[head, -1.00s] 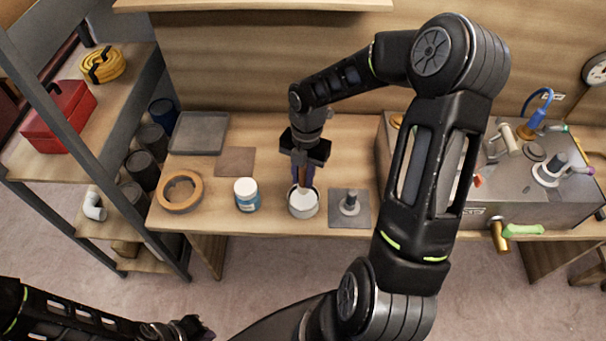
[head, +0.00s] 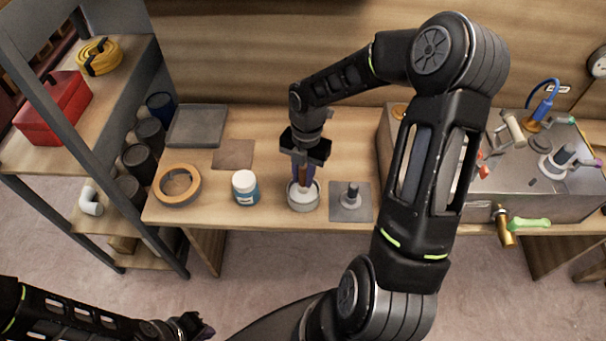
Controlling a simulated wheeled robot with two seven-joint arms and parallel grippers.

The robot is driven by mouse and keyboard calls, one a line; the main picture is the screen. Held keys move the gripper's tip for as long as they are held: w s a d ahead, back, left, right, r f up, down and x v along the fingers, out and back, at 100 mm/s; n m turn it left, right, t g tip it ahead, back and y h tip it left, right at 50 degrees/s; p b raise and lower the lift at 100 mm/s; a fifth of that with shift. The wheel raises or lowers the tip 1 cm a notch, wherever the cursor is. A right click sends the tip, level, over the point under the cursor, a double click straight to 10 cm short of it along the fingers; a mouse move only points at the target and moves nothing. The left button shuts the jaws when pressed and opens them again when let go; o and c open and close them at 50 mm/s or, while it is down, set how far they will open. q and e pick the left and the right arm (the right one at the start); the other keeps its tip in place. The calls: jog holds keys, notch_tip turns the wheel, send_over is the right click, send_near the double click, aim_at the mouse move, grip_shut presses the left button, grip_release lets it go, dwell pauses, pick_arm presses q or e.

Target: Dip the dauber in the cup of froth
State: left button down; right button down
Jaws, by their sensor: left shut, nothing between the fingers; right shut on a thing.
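My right gripper (head: 304,167) points down over the metal cup (head: 303,199) near the front edge of the bench. It is shut on the dauber (head: 303,176), whose brown handle shows between the fingers. The dauber's lower end is inside the cup, with pale froth around it. How deep the tip sits cannot be told. My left gripper (head: 200,328) is at the bottom left, shut and empty, low in front of the bench and far from the cup.
A grey plate with a metal fitting (head: 350,202) lies close on the right. A grey tray (head: 198,126) and brown sheet (head: 233,154) lie behind. A metal tank (head: 530,195) fills the right.

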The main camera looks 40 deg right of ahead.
jog(key=shift+f+b, duration=0.35)
jog(key=shift+f, duration=0.15)
dwell(0.5)
jog(key=shift+f, duration=0.1)
dwell(1.4)
jog(key=shift+r+p, duration=0.95)
jog(key=shift+p, duration=0.05)
notch_tip(320, 180, up, 5)
jog(key=p, duration=0.4)
jog(key=shift+r+p, duration=0.15)
jog(key=shift+p, duration=0.25)
